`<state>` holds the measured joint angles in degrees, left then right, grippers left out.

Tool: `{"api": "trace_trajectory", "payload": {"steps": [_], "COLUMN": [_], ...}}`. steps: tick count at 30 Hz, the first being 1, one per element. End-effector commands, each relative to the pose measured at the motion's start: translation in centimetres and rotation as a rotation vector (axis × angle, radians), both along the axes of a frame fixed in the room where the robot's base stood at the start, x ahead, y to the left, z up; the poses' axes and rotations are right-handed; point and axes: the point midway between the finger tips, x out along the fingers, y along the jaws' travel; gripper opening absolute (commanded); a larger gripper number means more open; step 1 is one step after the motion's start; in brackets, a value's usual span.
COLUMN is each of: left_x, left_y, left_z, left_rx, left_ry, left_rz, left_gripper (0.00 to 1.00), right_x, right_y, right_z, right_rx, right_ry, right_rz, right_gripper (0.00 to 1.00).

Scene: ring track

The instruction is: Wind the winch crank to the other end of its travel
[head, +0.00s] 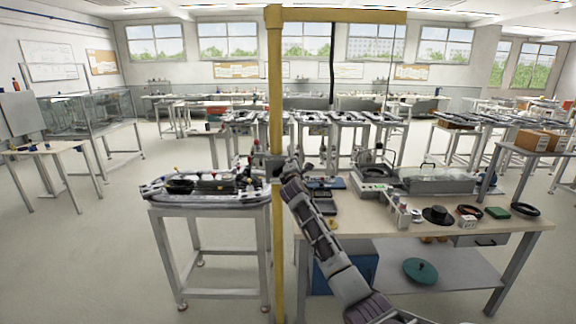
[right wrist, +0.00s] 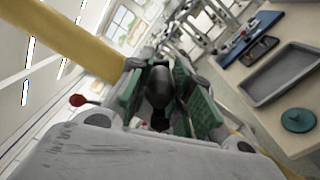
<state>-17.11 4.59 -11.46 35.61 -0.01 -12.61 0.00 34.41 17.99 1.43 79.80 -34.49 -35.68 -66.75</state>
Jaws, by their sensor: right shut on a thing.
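A tall yellow post (head: 276,90) with a top beam stands in front of me, between the two nearest tables. My right arm reaches up to this post, and my right gripper (head: 281,170) is at its side at about table height. In the right wrist view the gripper's green-padded fingers are closed around the dark, rounded handle of the winch crank (right wrist: 159,88). The rest of the crank and the winch are mostly hidden by the gripper. A small lever with a red knob (right wrist: 77,100) shows left of the fingers. My left gripper is not in view.
A ring track (head: 205,190) on a metal stand is left of the post. The workbench (head: 400,222) at right holds a grey tray (right wrist: 282,73), a teal lid (right wrist: 297,120) and several small parts. A dark cable (head: 332,65) hangs from the beam.

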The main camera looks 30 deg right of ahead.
Motion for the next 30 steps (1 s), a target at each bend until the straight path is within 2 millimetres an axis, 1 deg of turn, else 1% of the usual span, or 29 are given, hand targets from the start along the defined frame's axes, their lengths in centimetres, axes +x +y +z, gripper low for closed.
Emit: {"api": "trace_trajectory", "payload": {"steps": [1,9,15,20,27,30], "left_x": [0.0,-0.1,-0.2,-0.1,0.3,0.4], "left_y": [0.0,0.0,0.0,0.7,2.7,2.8], "left_z": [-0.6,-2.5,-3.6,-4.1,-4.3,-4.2], "left_rx": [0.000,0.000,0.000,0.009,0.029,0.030], "left_ry": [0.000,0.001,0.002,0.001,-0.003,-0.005], "left_rz": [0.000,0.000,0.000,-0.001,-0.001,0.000], "left_gripper": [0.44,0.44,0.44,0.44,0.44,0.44], "right_x": [-0.3,-0.8,-0.9,-1.0,-1.0,-1.0], "right_y": [-0.8,-1.5,-1.8,-1.8,-1.9,-1.8], "right_z": [-0.5,-2.8,-4.1,-4.7,-5.2,-5.2], "right_rx": [0.035,0.243,0.360,0.420,0.458,0.461], "right_ry": [-0.022,-0.145,-0.215,-0.248,-0.268,-0.268], "right_rz": [-0.010,-0.008,-0.009,-0.009,-0.010,-0.011], "right_gripper": [0.00,0.00,0.00,0.00,0.00,0.00]}}
